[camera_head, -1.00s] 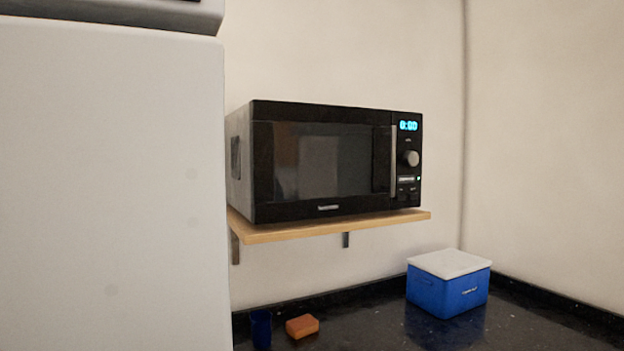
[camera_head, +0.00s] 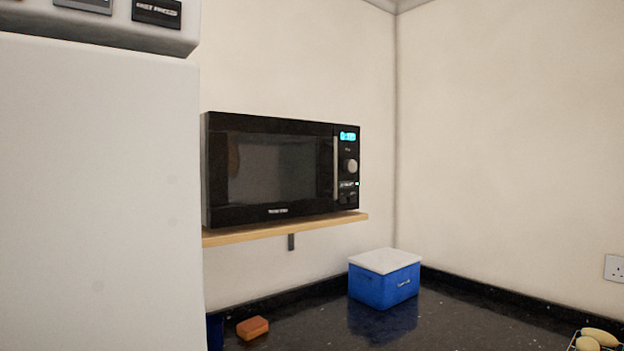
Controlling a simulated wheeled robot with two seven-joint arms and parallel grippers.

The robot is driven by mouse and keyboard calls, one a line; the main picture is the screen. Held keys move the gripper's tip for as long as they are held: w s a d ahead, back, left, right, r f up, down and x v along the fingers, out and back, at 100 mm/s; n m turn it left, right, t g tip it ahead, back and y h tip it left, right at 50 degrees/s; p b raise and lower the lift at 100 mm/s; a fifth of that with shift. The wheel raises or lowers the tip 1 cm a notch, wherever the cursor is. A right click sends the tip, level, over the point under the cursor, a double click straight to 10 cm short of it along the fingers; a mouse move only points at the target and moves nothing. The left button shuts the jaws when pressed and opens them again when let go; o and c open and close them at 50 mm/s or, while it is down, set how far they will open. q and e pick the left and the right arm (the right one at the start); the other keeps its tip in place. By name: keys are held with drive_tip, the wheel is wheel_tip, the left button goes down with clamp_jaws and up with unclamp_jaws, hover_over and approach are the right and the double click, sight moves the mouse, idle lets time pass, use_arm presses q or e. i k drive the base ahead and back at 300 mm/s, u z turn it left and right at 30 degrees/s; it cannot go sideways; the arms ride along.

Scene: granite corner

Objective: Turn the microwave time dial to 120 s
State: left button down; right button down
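The black microwave (camera_head: 280,170) sits on a wooden wall shelf (camera_head: 290,229), with its door shut. Its round silver time dial (camera_head: 351,166) is on the control panel at the right side of its front. The blue display (camera_head: 347,136) above the dial is lit, but its digits are too blurred to read. Neither of my grippers is in the head view, and nothing touches the dial.
A large white appliance (camera_head: 100,180) fills the left side. On the dark granite counter below stand a blue box with a white lid (camera_head: 384,280), an orange block (camera_head: 252,327) and a partly cut-off dark blue object (camera_head: 215,331). Yellow fruit (camera_head: 600,337) lies at bottom right.

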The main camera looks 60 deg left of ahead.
sight(350, 166)
drive_tip(key=i, duration=1)
drive_tip(key=u, duration=2.8)
drive_tip(key=i, duration=0.5)
drive_tip(key=z, duration=0.1)
